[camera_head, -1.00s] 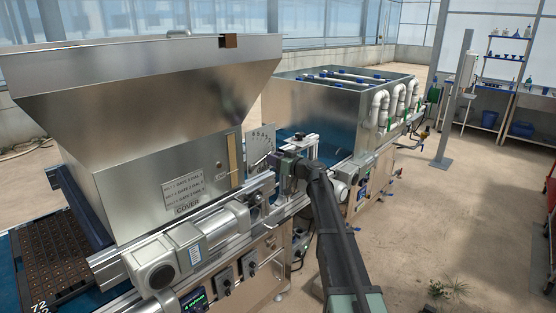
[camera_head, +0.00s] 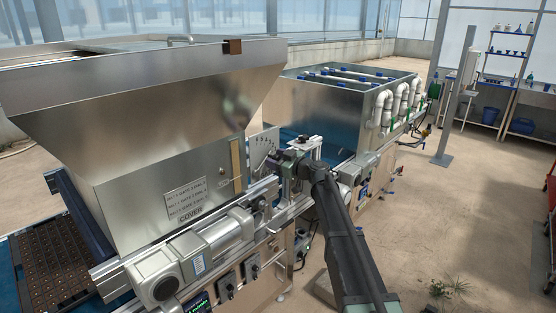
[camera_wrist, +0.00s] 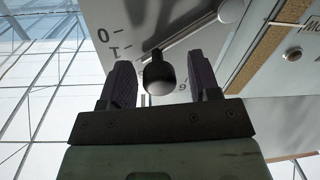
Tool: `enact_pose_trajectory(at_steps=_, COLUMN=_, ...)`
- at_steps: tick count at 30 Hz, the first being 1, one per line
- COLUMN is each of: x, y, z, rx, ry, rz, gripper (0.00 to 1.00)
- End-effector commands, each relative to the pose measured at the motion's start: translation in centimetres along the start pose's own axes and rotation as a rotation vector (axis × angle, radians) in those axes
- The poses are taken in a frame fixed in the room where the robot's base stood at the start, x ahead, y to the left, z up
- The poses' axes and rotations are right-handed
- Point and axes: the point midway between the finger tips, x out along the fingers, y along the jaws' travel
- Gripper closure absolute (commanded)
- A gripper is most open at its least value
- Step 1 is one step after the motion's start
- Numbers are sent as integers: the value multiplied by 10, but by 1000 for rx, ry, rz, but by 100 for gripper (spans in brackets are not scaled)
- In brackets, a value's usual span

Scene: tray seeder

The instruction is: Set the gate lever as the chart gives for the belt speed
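The gate lever ends in a dark round knob (camera_wrist: 158,76), seen in the wrist view in front of a pale scale plate (camera_wrist: 135,22) with printed numbers; 0, 1 and a 6 show. My gripper (camera_wrist: 160,80) is open, with one finger on each side of the knob and a small gap visible at both sides. In the head view the scale plate (camera_head: 264,146) stands beside the hopper, with my gripper (camera_head: 284,160) close to it; the knob is hard to make out there. The chart (camera_head: 186,202) is a small plate of text lines on the hopper, above a COVER label.
The steel hopper (camera_head: 150,95) stands left of my arm. A motor (camera_head: 180,265) and a green-lit display (camera_head: 198,304) sit below it; its reading is too small to tell. A steel tank (camera_head: 330,110) with white pipes stands behind. The floor at right is open.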

Motion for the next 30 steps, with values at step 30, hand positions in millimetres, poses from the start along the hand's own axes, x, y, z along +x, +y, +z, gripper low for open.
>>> enact_pose_trajectory(at_steps=30, x=-108, y=0, z=0, rx=0, ry=0, rz=0, gripper=44)
